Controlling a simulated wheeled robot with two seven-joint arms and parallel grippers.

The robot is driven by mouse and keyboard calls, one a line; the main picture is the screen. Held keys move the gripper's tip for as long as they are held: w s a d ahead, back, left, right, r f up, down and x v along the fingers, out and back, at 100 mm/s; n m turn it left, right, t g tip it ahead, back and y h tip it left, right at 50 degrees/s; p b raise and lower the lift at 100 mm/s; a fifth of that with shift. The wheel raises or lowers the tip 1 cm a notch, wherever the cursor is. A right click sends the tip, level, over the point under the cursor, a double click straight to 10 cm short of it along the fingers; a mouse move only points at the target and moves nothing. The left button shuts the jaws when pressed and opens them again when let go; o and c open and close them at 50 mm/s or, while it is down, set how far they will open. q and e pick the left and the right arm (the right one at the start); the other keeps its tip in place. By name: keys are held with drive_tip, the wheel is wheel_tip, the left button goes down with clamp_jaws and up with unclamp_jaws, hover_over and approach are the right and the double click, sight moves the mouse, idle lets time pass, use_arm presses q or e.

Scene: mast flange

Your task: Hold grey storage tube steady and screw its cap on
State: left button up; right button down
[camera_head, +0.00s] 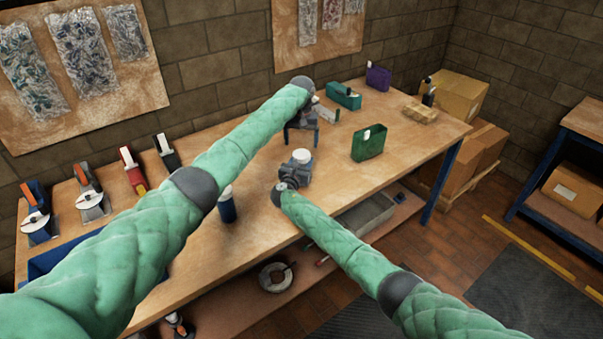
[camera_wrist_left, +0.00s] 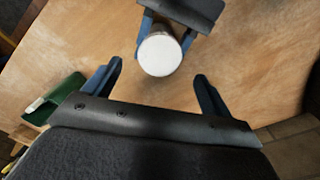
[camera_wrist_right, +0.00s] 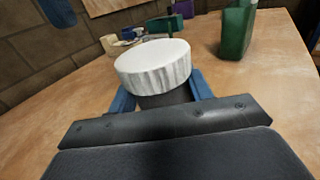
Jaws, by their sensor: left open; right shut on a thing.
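The grey storage tube (camera_wrist_right: 165,98) stands upright, mostly hidden behind my right gripper. Its white ribbed cap (camera_wrist_right: 153,66) sits on top; how far it is threaded cannot be seen. The cap also shows in the head view (camera_head: 302,155) and from above in the left wrist view (camera_wrist_left: 159,55). My right gripper (camera_wrist_right: 162,90) is shut on the tube below the cap. My left gripper (camera_head: 302,140) is open and empty, behind the cap in the head view. In the left wrist view the cap lies ahead between its spread fingers (camera_wrist_left: 158,70), apart from them.
A green container (camera_head: 369,143), teal container (camera_head: 343,96) and purple container (camera_head: 378,78) stand towards the right and back of the wooden bench (camera_head: 345,185). A dark blue bottle (camera_head: 227,207) stands left of the tube. Several tools line the left back. Bench around the tube is clear.

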use_arm(q)
wheel_tip(320, 180, up, 6)
drive_tip(key=shift+r, duration=0.15)
idle(0.3)
use_arm(e)
drive_tip(key=c, duration=0.6)
unclamp_jaws()
drive_tip(key=shift+o, duration=0.2)
drive_tip(key=shift+s, duration=0.1)
drive_tip(key=b+v, duration=0.1)
drive_tip(key=v, duration=0.2)
drive_tip(key=b+v, duration=0.1)
drive_tip(key=v, duration=0.2)
drive_tip(key=shift+a+f, duration=0.1)
drive_tip(key=shift+f, duration=0.1)
use_arm(q)
drive_tip(key=shift+f, duration=1.25)
use_arm(e)
drive_tip(key=shift+v, duration=0.8)
drive_tip(key=shift+r, duration=0.1)
